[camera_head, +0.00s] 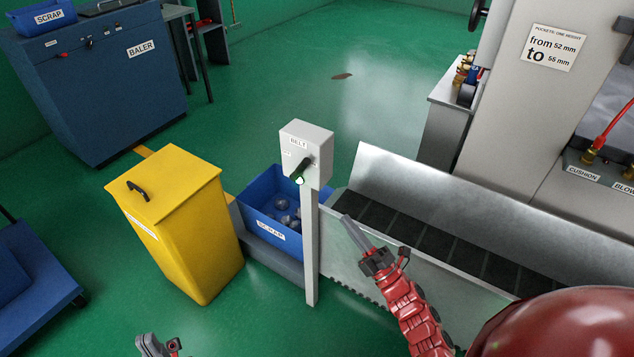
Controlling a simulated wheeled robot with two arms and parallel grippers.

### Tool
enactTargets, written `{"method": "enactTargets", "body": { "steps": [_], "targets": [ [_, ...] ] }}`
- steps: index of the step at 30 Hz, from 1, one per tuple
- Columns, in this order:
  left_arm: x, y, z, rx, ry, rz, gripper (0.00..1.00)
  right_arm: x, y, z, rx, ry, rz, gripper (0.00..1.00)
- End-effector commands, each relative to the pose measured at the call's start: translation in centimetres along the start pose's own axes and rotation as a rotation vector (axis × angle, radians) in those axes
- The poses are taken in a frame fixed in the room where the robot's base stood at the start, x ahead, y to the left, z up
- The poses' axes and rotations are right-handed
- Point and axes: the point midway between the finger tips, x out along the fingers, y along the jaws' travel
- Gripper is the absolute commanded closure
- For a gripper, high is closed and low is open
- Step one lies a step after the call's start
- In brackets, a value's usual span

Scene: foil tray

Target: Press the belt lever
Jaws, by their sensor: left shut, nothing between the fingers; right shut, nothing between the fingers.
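The grey box labelled BELT (320,143) stands on a thin white post (311,255) in the middle of the head view. Its belt lever (299,172) is a dark handle on the box's front, slanting down to the left with a pale end. My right gripper (348,222) is shut and empty. It appears below and to the right of the lever, in front of the conveyor's side and apart from the lever. My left gripper (146,342) is at the bottom edge, far below and left of the lever. It is shut and only partly in view.
The conveyor (385,222) runs right from behind the post. A blue scrap bin (258,216) with clear pieces sits left of the post, beside a yellow lidded bin (190,240). A blue baler (110,85) stands back left. Green floor (290,75) is mostly free behind.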

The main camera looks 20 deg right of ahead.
Motion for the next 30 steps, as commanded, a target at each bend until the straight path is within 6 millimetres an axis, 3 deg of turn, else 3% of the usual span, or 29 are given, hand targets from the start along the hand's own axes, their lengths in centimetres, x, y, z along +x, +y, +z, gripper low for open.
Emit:
{"method": "enactTargets", "body": {
  "steps": [5,21,30],
  "targets": [
    [0.3,0.0,-0.1,0.000,0.000,0.000,1.00,1.7,0.2,-0.1,0.001,0.005,0.005,1.00],
    [2.0,-0.1,-0.3,0.000,0.000,0.000,1.00,12.3,0.4,-0.2,0.003,0.005,0.006,1.00],
    [2.3,-0.1,-0.4,0.000,0.000,0.000,1.00,13.9,0.1,-0.1,0.003,0.002,0.001,1.00]
  ]
}}
